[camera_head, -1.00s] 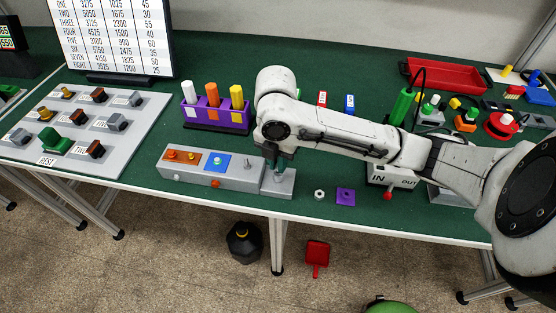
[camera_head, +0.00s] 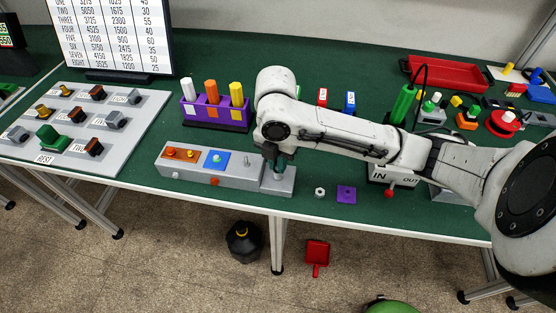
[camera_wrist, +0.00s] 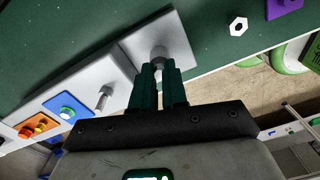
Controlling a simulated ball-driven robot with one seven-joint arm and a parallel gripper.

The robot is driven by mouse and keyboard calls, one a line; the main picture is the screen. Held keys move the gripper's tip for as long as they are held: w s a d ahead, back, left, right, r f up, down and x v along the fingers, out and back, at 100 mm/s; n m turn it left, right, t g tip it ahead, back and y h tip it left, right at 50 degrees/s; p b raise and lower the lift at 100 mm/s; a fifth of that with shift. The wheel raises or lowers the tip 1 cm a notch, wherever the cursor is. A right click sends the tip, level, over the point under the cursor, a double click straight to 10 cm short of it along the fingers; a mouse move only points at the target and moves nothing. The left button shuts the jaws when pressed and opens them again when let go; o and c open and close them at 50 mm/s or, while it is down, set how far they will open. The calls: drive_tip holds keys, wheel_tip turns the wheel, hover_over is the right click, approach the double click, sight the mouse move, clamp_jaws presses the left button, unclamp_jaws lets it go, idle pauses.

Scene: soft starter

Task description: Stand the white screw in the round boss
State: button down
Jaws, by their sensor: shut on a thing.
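My gripper (camera_head: 277,168) points down over the light grey end block (camera_head: 284,187) of the long grey fixture at the table's front edge. In the wrist view its dark green fingers (camera_wrist: 160,82) are close together on a small pale piece, apparently the white screw (camera_wrist: 158,74), mostly hidden between them. A round grey boss (camera_wrist: 159,52) stands on the end block just beyond the fingertips. I cannot tell whether the held piece is inside the boss or only above it.
A bare metal stud (camera_head: 247,160) and a blue plate (camera_head: 216,162) stand on the fixture. A hex nut (camera_head: 320,193) and a purple block (camera_head: 346,195) lie to the right. A purple rack (camera_head: 213,113) with white, orange and yellow pieces stands behind.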

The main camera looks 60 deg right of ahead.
drive_tip(key=shift+f, duration=0.1)
drive_tip(key=c, duration=1.1)
unclamp_jaws()
wheel_tip(320, 180, up, 11)
drive_tip(key=shift+w+f+p, duration=0.1)
drive_tip(key=shift+w+p, duration=0.05)
drive_tip(key=shift+p, duration=0.25)
